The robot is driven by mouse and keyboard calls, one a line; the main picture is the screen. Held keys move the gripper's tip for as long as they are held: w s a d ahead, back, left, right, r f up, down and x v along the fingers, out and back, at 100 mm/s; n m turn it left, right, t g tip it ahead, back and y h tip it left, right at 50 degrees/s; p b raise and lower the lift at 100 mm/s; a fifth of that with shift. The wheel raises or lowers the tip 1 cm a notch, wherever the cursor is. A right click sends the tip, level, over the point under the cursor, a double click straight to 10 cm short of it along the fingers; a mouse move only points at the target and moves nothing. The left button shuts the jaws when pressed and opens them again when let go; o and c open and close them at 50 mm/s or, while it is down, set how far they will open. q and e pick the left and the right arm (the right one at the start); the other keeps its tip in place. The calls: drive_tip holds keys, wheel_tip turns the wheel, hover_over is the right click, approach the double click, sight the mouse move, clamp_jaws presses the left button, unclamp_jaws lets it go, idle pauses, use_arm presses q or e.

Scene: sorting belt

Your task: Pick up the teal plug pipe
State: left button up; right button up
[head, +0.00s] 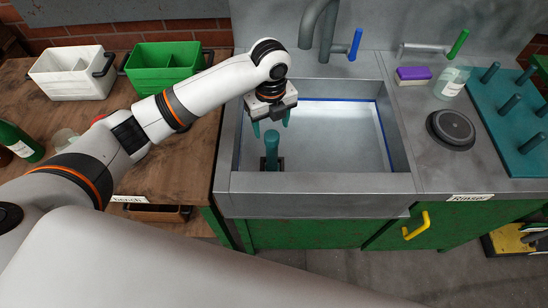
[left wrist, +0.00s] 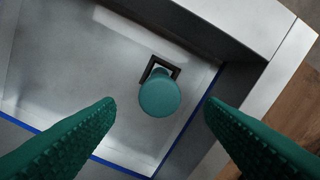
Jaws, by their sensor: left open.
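The teal plug pipe (head: 272,147) stands upright in the left front part of the sink (head: 320,186), in a small dark square fitting (head: 281,164). In the left wrist view its round top (left wrist: 159,96) shows between my fingers, farther from the camera than they are. My left gripper (head: 271,126) hangs over the sink with teal fingers pointing down, just above and behind the pipe top in the head view. It is open and empty; its fingers also show in the left wrist view (left wrist: 160,115), apart from the pipe. My right gripper is not in view.
The sink walls stand close to the pipe at left and front. A grey faucet (head: 328,28) with a blue lever rises behind. On the right are a purple sponge (head: 413,73), a bottle (head: 452,82), a dark round disc (head: 452,128) and a teal peg rack (head: 515,125).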

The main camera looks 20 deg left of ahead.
sight(271, 135)
use_arm(q)
drive_tip(key=f, duration=0.3)
drive_tip(key=shift+s+f, duration=0.25)
drive_tip(key=shift+s, duration=0.05)
drive_tip(key=shift+w+f+p, duration=0.15)
drive_tip(key=shift+f+p, duration=0.15)
drive_tip(key=shift+f, duration=0.35)
wheel_tip(271, 135, down, 4)
drive_tip(key=shift+r+p, duration=0.2)
drive_tip(key=shift+p, duration=0.15)
drive_tip(key=shift+f, duration=0.4)
drive_tip(key=shift+w, duration=0.1)
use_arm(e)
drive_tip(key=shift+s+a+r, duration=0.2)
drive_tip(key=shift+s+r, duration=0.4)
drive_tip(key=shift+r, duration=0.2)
use_arm(q)
drive_tip(key=shift+c, duration=0.3)
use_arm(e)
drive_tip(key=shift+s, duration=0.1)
use_arm(q)
clamp_jaws()
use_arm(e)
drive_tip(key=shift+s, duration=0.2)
